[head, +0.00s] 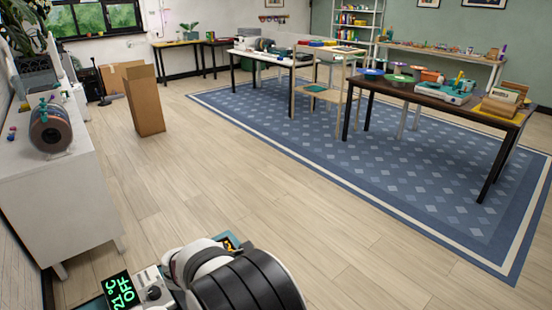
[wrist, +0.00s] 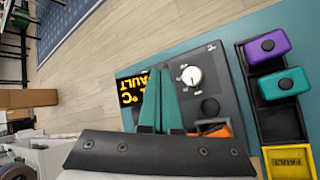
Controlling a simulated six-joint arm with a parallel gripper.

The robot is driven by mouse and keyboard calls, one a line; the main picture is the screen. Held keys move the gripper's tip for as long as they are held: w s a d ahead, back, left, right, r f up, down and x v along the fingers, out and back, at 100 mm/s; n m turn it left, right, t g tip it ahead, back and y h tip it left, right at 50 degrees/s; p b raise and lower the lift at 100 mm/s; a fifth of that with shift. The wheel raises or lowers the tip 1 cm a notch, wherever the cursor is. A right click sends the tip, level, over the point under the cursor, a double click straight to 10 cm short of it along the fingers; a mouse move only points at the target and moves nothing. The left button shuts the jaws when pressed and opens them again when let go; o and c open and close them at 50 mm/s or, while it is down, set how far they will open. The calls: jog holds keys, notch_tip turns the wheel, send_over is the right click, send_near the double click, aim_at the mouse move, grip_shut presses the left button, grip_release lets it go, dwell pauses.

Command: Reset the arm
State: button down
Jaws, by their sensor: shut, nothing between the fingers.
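My gripper (wrist: 160,74) shows in the wrist view with its two teal fingers together, shut and empty. It is over a dark grey control unit (wrist: 228,80) with a white knob (wrist: 191,76) and a black button (wrist: 210,107). The fingers partly cover its display (wrist: 131,90), which shows amber letters that seem to read FAULT. In the head view my white and black arm fills the bottom middle and hides the gripper.
Right of the unit, a purple block (wrist: 267,46) and a teal block (wrist: 284,84) sit in a slotted holder beside a yellow compartment (wrist: 288,161) marked FAULT. A green display (head: 121,290) reads 21°C OFF. A cardboard box (head: 145,100) stands on open floor.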

jog(key=s+d+r+m+g+h, duration=0.1)
jog(key=s+d+r+m+g, duration=0.25)
jog(key=s+d+m, duration=0.6)
jog(key=s+d+r+m+g, duration=0.3)
jog(key=s+d+r+m, duration=0.25)
jog(key=d, duration=0.65)
jog(key=s+a+m+g+y, duration=0.1)
jog(key=s+m+y, duration=0.4)
jog(key=s+m, duration=0.7)
jog(key=s+g, duration=0.1)
jog(key=s, duration=0.4)
jog(key=shift+s+a+f+y, duration=0.3)
jog(key=shift+s+f, duration=0.05)
